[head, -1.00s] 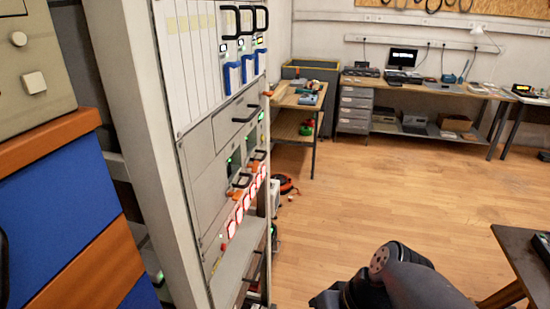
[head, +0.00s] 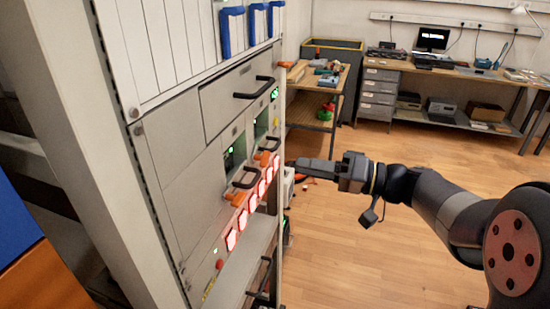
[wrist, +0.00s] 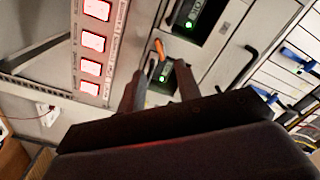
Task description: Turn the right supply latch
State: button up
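The right supply latch (head: 263,159) is a small orange lever low on the right supply unit, beside a black handle (head: 271,145). The left supply latch (head: 236,198) is also orange, under another black handle (head: 243,179). My gripper (head: 290,163) is just right of the rack in the head view, pointing at the right supply. In the wrist view the gripper (wrist: 159,70) has its two fingers apart with nothing between them. An orange latch (wrist: 160,48) shows just beyond the gap between the fingertips. I see no contact.
A row of lit red-framed switches (head: 251,205) runs below the supplies. A drawer with a black handle (head: 255,88) and blue handles (head: 232,32) are above. A wooden bench (head: 333,98) stands behind. The floor (head: 365,250) right of the rack is clear.

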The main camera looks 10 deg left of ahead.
jog(key=a+p, duration=0.1)
jog(key=a, duration=0.7)
jog(key=shift+w+p, duration=0.3)
jog(key=shift+p, duration=0.05)
jog(key=shift+a, duration=0.1)
jog(key=shift+c, duration=0.4)
grip_shut()
